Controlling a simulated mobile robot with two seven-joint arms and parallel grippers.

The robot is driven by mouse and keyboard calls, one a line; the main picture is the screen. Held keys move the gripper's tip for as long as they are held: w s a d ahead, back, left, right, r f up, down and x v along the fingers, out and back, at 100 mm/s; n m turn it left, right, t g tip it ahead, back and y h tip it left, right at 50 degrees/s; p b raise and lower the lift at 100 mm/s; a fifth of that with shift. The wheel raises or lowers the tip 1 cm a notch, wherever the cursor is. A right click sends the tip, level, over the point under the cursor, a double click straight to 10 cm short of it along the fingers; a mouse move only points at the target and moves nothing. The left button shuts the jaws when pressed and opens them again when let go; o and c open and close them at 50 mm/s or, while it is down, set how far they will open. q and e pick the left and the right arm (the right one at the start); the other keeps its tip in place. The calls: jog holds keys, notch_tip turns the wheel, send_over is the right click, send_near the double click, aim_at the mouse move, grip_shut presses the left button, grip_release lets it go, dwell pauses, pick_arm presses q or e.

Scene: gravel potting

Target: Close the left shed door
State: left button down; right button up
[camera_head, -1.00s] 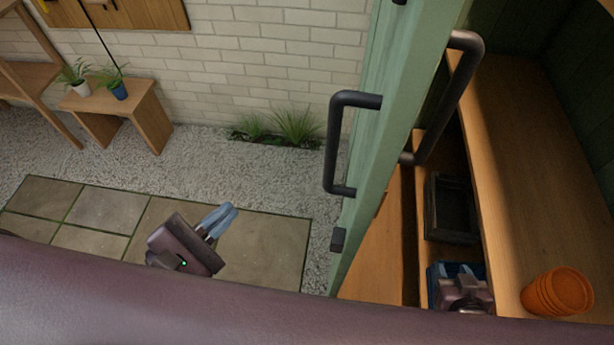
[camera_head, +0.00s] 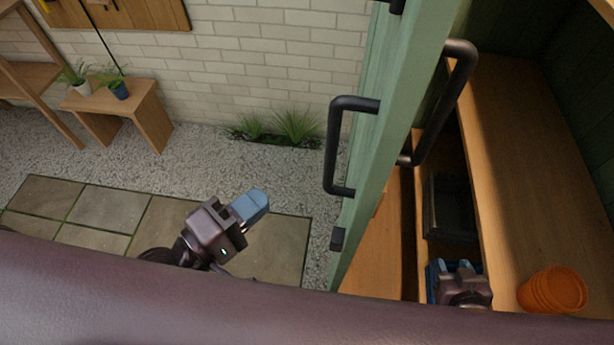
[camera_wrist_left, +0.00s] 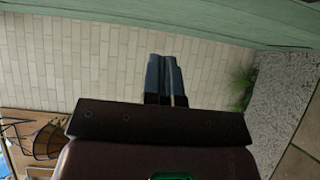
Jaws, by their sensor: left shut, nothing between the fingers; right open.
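The left shed door (camera_head: 375,205) is green and stands open, seen nearly edge-on in the head view. It has a dark bar handle (camera_head: 333,150) on its left face and another (camera_head: 461,95) on its right face. The door's green surface also runs along the top of the left wrist view (camera_wrist_left: 200,22). My left gripper (camera_head: 252,204) is shut and empty, left of the door and apart from it. Its closed fingers (camera_wrist_left: 166,78) show in the wrist view. My right gripper (camera_head: 458,268) is open inside the shed, right of the door, partly hidden by my own body.
The shed has a wooden shelf (camera_head: 545,190) with orange pots (camera_head: 553,290) and a dark tray (camera_head: 450,205) below. A brick wall (camera_head: 270,60), a wooden bench (camera_head: 140,105) with potted plants and gravel (camera_head: 190,160) lie to the left. Paving lies under my left gripper.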

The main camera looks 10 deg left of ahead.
pick_arm(q)
jog(key=w+d+p, duration=0.2)
jog(key=w+d, duration=0.3)
jog(key=d, duration=0.2)
jog(key=shift+d, duration=0.25)
pick_arm(e)
jog(key=shift+w+r, duration=0.2)
jog(key=shift+r, duration=0.4)
jog(key=shift+w+r, duration=0.15)
jog(key=shift+r, duration=0.45)
jog(key=shift+s, duration=0.2)
